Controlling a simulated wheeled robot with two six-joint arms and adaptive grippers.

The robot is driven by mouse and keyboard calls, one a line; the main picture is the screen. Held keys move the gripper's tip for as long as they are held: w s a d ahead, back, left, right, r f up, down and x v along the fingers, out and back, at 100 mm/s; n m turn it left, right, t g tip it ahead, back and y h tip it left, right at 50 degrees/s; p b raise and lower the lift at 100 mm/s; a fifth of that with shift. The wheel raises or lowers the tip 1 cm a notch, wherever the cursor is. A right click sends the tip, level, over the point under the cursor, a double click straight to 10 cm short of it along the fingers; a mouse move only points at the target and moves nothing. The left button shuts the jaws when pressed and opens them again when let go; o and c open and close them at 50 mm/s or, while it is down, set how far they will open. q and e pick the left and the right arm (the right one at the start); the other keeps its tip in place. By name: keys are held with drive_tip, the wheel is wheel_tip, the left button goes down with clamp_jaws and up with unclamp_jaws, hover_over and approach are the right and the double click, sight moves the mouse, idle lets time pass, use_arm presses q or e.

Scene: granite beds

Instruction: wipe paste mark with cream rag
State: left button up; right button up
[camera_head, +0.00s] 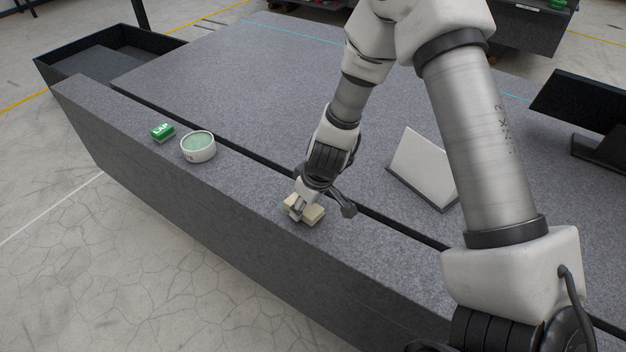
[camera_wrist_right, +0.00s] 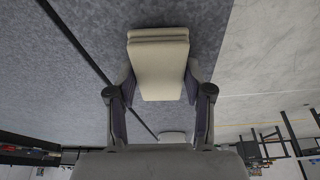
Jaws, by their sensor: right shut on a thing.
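The cream rag (camera_head: 312,214) is a folded pad on the narrow granite strip (camera_head: 245,195) along the front of the bed. My right gripper (camera_head: 303,207) points down and is shut on it. In the right wrist view the rag (camera_wrist_right: 160,66) sits between the two fingers (camera_wrist_right: 158,88), its layered folds at the far end. A faint greenish tint shows at the rag's left edge in the head view; I cannot tell whether it is the paste mark. No other mark shows clearly, and the rag and gripper hide the granite under them. My left gripper is not in view.
A round tub of green paste (camera_head: 198,147) and a small green block (camera_head: 162,131) stand left on the strip. A pale upright plate (camera_head: 424,168) and a dark bracket (camera_head: 585,115) stand on the bed to the right. The strip's front edge drops to the floor.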

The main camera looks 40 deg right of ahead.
drive_tip(key=r, duration=0.1)
drive_tip(key=r+p, duration=0.2)
drive_tip(key=shift+w+a+r, duration=0.1)
drive_tip(key=shift+w+r, duration=0.15)
drive_tip(key=shift+r, duration=0.05)
wheel_tip(320, 180, up, 4)
drive_tip(key=p, duration=0.4)
drive_tip(key=shift+s, duration=0.1)
